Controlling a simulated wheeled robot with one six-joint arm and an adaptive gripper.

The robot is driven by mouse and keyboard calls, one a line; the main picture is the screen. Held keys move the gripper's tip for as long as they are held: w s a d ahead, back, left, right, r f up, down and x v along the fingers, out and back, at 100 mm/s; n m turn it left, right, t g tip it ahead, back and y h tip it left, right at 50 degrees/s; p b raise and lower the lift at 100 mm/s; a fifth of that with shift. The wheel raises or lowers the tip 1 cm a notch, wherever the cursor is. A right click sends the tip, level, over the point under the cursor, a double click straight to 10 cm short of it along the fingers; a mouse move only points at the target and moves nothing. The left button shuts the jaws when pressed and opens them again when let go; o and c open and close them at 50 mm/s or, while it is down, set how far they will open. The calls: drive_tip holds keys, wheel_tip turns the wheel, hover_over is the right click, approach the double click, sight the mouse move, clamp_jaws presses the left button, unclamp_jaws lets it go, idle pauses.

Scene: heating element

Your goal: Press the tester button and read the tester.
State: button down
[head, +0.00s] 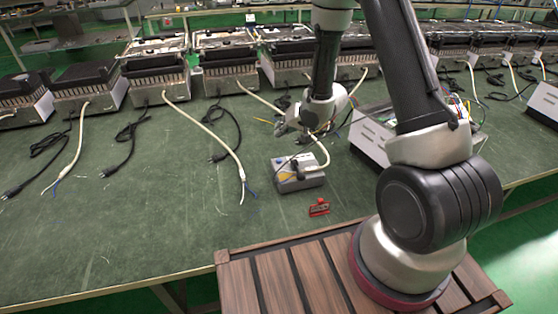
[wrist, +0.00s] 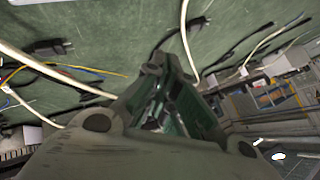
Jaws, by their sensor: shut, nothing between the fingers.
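The tester is a grey box (head: 303,183) on the green bench, near the front edge in the head view. A blue button (head: 279,161) shows at its upper left and a yellow patch on its front left. My gripper (head: 303,139) is just behind and above the tester, apart from the button as far as I can tell. In the wrist view my gripper (wrist: 164,66) has its fingertips together with nothing held. The tester is not seen in the wrist view.
A small red part (head: 319,208) lies in front of the tester. A white-sided heating unit (head: 369,139) with coloured wires stands to its right. A white cable (head: 212,135) and black plug leads lie to the left. The bench front left is clear.

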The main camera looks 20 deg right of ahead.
drive_tip(key=shift+f, duration=4.45)
drive_tip(key=shift+f, duration=0.1)
drive_tip(key=shift+f, duration=0.3)
drive_tip(key=shift+f, duration=0.45)
drive_tip(key=shift+r, duration=0.9)
drive_tip(key=shift+r, duration=2.5)
